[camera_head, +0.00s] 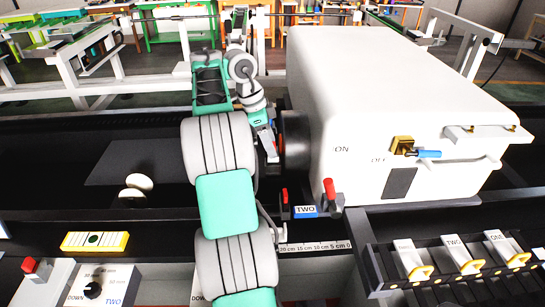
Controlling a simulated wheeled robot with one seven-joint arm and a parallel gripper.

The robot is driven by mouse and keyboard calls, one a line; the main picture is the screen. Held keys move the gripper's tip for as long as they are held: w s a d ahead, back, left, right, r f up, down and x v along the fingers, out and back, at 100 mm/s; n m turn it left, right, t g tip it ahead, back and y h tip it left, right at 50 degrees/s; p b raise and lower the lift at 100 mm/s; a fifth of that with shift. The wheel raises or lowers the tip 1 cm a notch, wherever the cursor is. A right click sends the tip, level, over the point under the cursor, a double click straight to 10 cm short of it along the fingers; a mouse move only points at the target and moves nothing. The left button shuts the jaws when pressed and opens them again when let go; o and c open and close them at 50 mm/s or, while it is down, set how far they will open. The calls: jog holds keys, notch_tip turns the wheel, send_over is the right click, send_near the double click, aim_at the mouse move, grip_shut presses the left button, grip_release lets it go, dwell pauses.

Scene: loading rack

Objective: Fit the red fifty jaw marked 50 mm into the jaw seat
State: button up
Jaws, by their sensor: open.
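My gripper (268,143) is small in the head view, beside the dark round chuck-like part (295,140) on the left face of the white machine. A small red piece and a blue-white piece show at its tip. I cannot tell whether either is the fifty jaw, and no 50 mm mark is readable there. The gripper is open, though its fingers are hard to make out. I cannot make out the jaw seat for certain, and my arm hides part of that area.
The white machine (390,100) fills the right, with a brass and blue switch (415,148) by ON and OFF. A red-handled lever (329,190) stands below it. A rack (455,265) with yellow-handled pieces is at lower right. A dial panel (92,285) is at lower left.

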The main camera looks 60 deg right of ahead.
jog(key=p+v, duration=0.7)
jog(key=shift+w+r+p, duration=0.15)
jog(key=shift+r+p, duration=0.2)
